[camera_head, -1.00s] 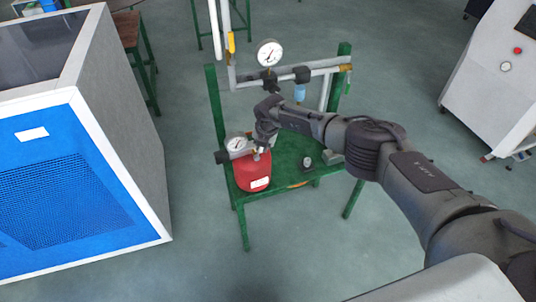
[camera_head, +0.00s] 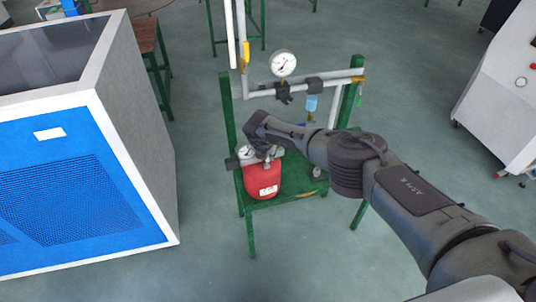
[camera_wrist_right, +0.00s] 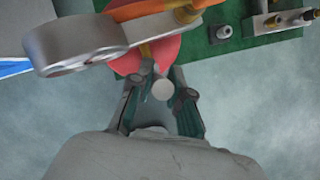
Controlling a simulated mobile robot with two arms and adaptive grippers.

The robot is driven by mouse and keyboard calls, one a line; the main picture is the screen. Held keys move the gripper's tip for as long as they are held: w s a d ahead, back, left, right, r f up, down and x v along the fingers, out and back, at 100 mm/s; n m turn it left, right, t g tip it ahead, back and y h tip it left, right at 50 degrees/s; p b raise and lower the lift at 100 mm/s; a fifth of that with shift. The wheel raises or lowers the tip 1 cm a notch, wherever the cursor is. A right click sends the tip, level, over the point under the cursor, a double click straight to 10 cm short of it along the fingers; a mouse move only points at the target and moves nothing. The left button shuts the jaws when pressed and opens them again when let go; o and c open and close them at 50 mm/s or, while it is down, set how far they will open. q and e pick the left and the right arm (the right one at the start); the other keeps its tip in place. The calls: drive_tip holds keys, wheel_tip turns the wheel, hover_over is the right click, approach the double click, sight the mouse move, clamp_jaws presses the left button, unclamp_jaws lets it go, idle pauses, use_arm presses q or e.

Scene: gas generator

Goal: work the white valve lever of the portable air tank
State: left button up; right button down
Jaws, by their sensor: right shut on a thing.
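The portable air tank is a red body (camera_head: 262,181) with a white label, standing on the green stand. Its pressure gauge (camera_head: 247,150) is partly covered by my right gripper (camera_head: 265,148), which is over the tank's top fitting. In the right wrist view the gauge's grey housing (camera_wrist_right: 75,45) is at upper left and the red tank (camera_wrist_right: 168,50) lies beyond the fingers. My right gripper (camera_wrist_right: 160,93) is shut on the round pale end of the white valve lever (camera_wrist_right: 162,90), between its fingertips. The rest of the lever is hidden in the head view. My left gripper is out of view.
The green stand (camera_head: 300,205) carries pipes, a second gauge (camera_head: 283,63) and a blue-bodied fitting (camera_head: 311,103) behind my gripper. A blue and grey cabinet (camera_head: 85,185) stands close at left. A white machine (camera_head: 505,90) is at far right. The floor in front is clear.

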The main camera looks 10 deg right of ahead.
drive_tip(key=c, duration=1.1)
unclamp_jaws()
drive_tip(key=shift+w+a+f, duration=0.1)
drive_tip(key=shift+r, duration=0.55)
drive_tip(key=v, duration=1.1)
drive_tip(key=shift+s, duration=0.25)
drive_tip(key=shift+a+f, duration=0.1)
